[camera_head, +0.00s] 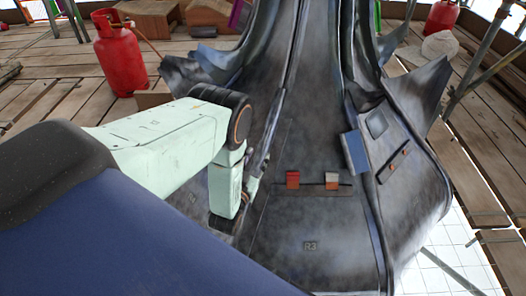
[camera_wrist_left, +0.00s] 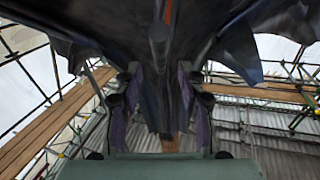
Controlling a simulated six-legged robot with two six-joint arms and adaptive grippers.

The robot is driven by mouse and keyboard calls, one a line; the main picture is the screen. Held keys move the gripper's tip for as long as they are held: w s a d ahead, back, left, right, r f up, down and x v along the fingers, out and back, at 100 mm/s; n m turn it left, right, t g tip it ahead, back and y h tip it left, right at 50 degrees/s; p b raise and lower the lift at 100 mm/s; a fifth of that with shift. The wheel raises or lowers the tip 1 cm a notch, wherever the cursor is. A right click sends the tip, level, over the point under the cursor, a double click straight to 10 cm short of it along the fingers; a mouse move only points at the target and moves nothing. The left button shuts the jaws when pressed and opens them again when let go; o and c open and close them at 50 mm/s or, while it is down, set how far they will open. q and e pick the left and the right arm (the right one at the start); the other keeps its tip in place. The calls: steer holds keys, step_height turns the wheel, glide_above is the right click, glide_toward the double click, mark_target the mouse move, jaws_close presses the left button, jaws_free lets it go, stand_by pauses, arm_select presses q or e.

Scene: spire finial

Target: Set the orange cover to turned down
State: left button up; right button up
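A small red-orange block (camera_head: 292,179) and a second block (camera_head: 332,181), tan-grey above and orange below, stand on a dark strip across the dark metal spire piece (camera_head: 330,235). I cannot tell for sure which is the orange cover, nor its exact tilt. My left gripper (camera_head: 250,186) is just left of the red-orange block, apart from it and partly hidden by my own arm. In the left wrist view the two fingers of my left gripper (camera_wrist_left: 160,108) are spread, with dark metal beyond and nothing held. My right gripper is not in view.
A blue plate (camera_head: 354,152) and a side panel with small orange pieces (camera_head: 393,162) are right of the blocks. Flared metal leaves jut out at both sides. A red gas cylinder (camera_head: 119,55) stands on the plank floor (camera_head: 40,95). Scaffold poles are at the right.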

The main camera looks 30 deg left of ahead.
mark_target(260, 151)
arm_select(q)
steer(key=b+x, duration=0.1)
steer(key=x, duration=0.3)
steer(key=shift+f, duration=0.15)
steer(key=shift+w+a+b, duration=0.25)
steer(key=shift+w+b, duration=0.2)
steer(key=shift+w, duration=0.25)
steer(key=shift+c, duration=0.3)
jaws_close()
steer(key=shift+d, duration=0.1)
